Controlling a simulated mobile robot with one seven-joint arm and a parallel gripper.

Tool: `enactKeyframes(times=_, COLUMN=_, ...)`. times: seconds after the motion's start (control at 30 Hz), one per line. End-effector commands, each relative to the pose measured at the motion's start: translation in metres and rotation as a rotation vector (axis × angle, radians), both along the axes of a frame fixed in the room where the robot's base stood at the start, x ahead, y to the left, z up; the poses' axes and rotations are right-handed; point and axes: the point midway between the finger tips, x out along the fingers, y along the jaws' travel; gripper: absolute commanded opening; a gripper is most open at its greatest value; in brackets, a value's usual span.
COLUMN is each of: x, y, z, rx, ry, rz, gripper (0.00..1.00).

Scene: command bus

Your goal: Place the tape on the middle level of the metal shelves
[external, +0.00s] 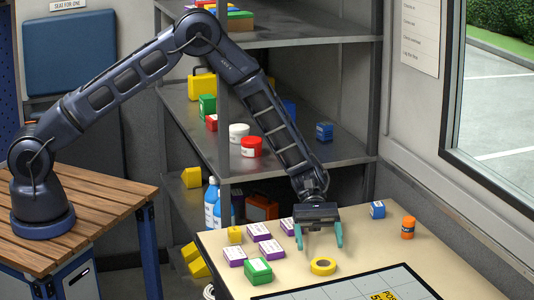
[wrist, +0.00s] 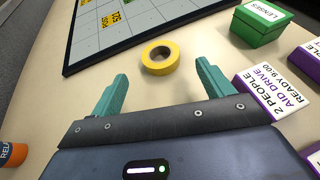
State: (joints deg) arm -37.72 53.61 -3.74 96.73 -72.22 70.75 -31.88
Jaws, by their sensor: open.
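The yellow tape roll (external: 323,266) lies flat on the cream table (external: 430,262). In the wrist view the tape (wrist: 149,64) lies beyond my fingertips, roughly centred between them and apart from both. My gripper (external: 319,246) is above the table with its teal fingers spread and nothing between them; the fingers also show in the wrist view (wrist: 160,80). The metal shelves (external: 300,155) stand behind the table. Their middle level holds a white tub, a red tub (external: 251,147) and several coloured boxes, with bare metal between them; my forearm crosses in front of it.
A blue box (external: 377,210) and an orange cylinder (external: 408,227) stand to the right. A gridded board (external: 350,290) lies at the front edge.

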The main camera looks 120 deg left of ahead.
Motion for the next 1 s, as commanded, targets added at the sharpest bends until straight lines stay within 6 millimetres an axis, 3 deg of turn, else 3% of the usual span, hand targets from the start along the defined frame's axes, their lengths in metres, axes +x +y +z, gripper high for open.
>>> enactKeyframes(times=0.57, x=0.027, y=-0.047, z=-0.022, rx=0.001, ry=0.0, rz=-0.002, gripper=0.8)
enactKeyframes(times=0.83, x=0.028, y=-0.05, z=-0.023, rx=0.001, ry=0.0, rz=-0.001, gripper=0.8)
enactKeyframes(times=1.0, x=0.028, y=-0.05, z=-0.023, rx=0.001, ry=0.0, rz=-0.001, gripper=0.46)
